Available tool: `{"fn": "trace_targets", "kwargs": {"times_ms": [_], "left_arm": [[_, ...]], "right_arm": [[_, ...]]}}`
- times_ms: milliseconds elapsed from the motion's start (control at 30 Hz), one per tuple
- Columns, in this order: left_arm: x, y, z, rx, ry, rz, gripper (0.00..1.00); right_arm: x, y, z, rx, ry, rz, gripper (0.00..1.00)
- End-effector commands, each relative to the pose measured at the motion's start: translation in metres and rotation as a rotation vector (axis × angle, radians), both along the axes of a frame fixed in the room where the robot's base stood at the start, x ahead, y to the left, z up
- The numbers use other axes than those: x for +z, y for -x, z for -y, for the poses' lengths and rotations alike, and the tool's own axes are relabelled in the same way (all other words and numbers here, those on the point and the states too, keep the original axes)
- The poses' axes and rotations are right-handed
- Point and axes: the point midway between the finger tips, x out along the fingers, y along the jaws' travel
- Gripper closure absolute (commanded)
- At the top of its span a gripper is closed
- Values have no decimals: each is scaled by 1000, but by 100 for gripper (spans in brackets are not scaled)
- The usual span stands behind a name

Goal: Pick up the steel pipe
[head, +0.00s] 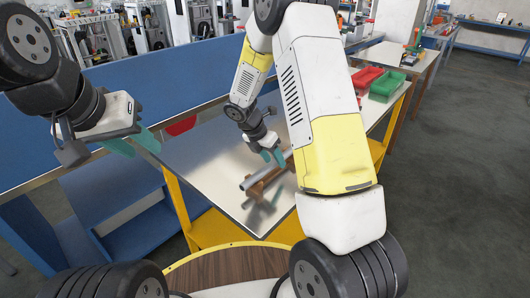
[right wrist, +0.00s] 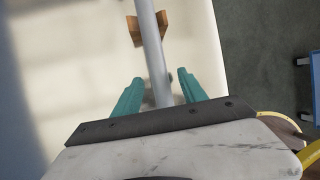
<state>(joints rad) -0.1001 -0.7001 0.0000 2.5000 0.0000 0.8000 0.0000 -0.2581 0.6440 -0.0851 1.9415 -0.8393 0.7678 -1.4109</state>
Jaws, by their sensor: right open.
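The grey steel pipe (head: 252,181) lies on a brown wooden holder (head: 257,191) on the pale table top. In the right wrist view the pipe (right wrist: 152,50) runs lengthwise between my fingers, across the holder (right wrist: 134,31). My right gripper (head: 271,156) is open at the pipe; in the right wrist view its teal fingers (right wrist: 160,78) stand apart, one on each side of the pipe, with gaps showing. My right arm hides part of the table and the pipe's surroundings. My left gripper (head: 133,144) is open and empty, left of the table top, away from the pipe.
A red bin (head: 366,77) and a green bin (head: 387,85) stand at the table's far right. A red object (head: 181,126) shows at the table's left edge. A blue panel (head: 170,75) stands behind. The table top left of the pipe is clear.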

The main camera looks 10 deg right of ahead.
Motion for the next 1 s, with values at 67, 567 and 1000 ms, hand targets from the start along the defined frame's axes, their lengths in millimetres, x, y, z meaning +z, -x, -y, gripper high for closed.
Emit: {"fn": "trace_targets", "kwargs": {"times_ms": [67,567,1000], "left_arm": [[0,0,0,0,0,0,64],[0,0,0,0,0,0,64],[0,0,0,0,0,0,64]], "right_arm": [[0,0,0,0,0,0,50],[0,0,0,0,-1,1,100],[8,-1,0,0,-2,2,100]]}}
